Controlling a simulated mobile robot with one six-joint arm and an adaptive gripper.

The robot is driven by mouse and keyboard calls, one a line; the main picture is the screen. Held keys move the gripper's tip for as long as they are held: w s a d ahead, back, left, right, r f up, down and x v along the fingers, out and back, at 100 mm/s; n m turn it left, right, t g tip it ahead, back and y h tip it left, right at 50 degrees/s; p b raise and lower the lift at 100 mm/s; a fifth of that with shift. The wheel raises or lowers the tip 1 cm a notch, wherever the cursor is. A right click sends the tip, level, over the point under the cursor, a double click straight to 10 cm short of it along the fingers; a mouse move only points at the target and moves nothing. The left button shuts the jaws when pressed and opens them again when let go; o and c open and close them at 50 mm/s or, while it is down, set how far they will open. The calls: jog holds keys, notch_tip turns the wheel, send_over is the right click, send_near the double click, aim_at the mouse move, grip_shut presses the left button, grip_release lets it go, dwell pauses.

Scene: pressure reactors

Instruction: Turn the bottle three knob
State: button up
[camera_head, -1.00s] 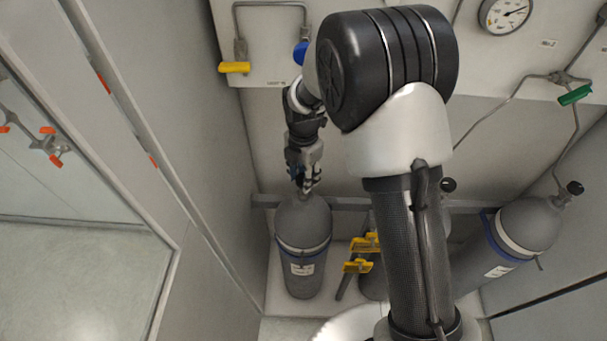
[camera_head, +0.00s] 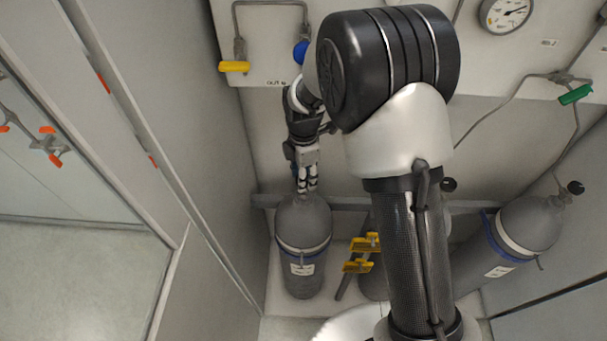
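A grey gas bottle (camera_head: 303,240) stands upright at the left, with a blue band and a white label. My gripper (camera_head: 307,188) points down at the top of this bottle, with its fingers close together at the valve. The fingers hide this bottle's knob, and I cannot tell whether they are closed on it. Another grey bottle (camera_head: 527,225) stands at the right with a dark knob (camera_head: 575,188) on top. A third dark knob (camera_head: 448,185) shows just right of my arm; its bottle is mostly hidden behind the arm. No bottle number is readable.
Yellow brackets (camera_head: 364,243) sit between the left bottle and my arm. A grey rail (camera_head: 350,204) runs behind the bottles. The wall panel above carries a yellow handle (camera_head: 234,67), a green handle (camera_head: 575,95) and a gauge (camera_head: 506,14). A side wall stands close at left.

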jog(key=m, duration=1.5)
jog(key=shift+m, duration=0.3)
jog(key=m, duration=0.3)
jog(key=shift+m, duration=0.3)
jog(key=m, duration=0.4)
jog(key=shift+m, duration=0.3)
jog(key=m, duration=0.3)
jog(key=shift+m, duration=2.2)
jog(key=shift+b, duration=0.3)
